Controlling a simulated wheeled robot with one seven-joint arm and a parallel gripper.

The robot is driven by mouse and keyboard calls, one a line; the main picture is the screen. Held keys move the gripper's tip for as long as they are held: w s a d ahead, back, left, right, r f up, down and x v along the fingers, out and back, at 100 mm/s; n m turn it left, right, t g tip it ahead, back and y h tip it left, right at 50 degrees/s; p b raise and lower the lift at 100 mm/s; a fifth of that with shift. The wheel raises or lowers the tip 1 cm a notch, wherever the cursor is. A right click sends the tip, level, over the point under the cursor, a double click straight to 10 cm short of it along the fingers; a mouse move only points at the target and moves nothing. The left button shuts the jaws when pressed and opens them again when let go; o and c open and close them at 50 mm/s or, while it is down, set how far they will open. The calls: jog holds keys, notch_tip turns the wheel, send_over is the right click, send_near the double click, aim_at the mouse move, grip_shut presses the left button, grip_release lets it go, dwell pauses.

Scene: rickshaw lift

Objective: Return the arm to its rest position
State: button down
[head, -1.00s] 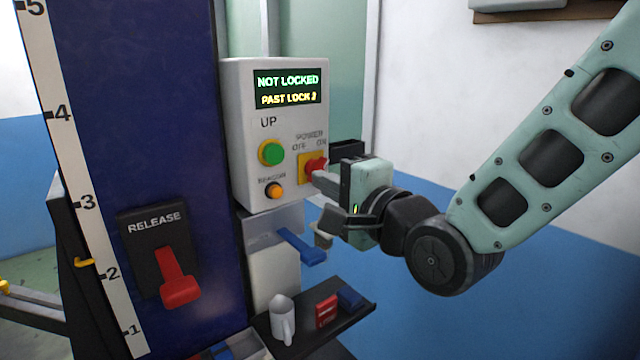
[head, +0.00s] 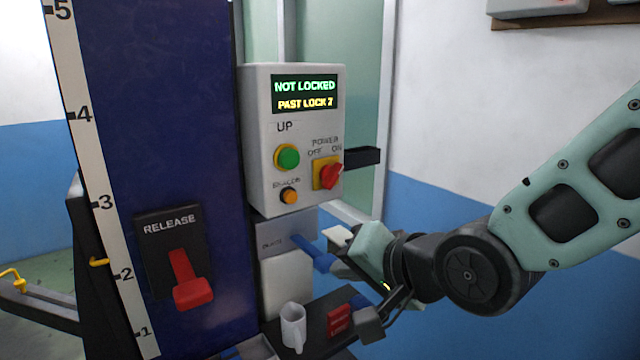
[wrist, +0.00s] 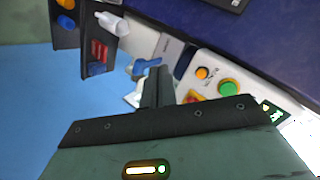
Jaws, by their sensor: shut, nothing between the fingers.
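My gripper (head: 352,285) is in the head view at the lower middle right, below and to the right of the control box (head: 255,140). It is tilted down and is apart from the box's buttons. Its fingers are shut with nothing held; in the wrist view the dark fingers (wrist: 158,88) show together. My arm reaches in from the right edge. The box's display (head: 305,95) reads "NOT LOCKED" and "PAST LOCK 2". The red power knob (head: 330,176), the green UP button (head: 287,157) and the orange beacon button (head: 289,196) are in plain view.
A blue lever (head: 310,252) sits just left of my gripper. A red release lever (head: 188,280) is on the blue column (head: 160,120).

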jog(key=s+d+f+n+g+h, duration=0.3)
jog(key=s+d+f+n+g, duration=0.1)
jog(key=s, duration=0.5)
jog(key=s+d+f+n+g+h+b, duration=0.1)
jog(key=s+d+f+n+g+h, duration=0.2)
jog(key=s+n, duration=0.5)
jog(key=s+d+f+g, duration=0.1)
jog(key=d+g, duration=0.1)
jog(key=d, duration=0.1)
jog(key=shift+f+h+b, duration=0.15)
jog(key=shift+h+b, duration=0.15)
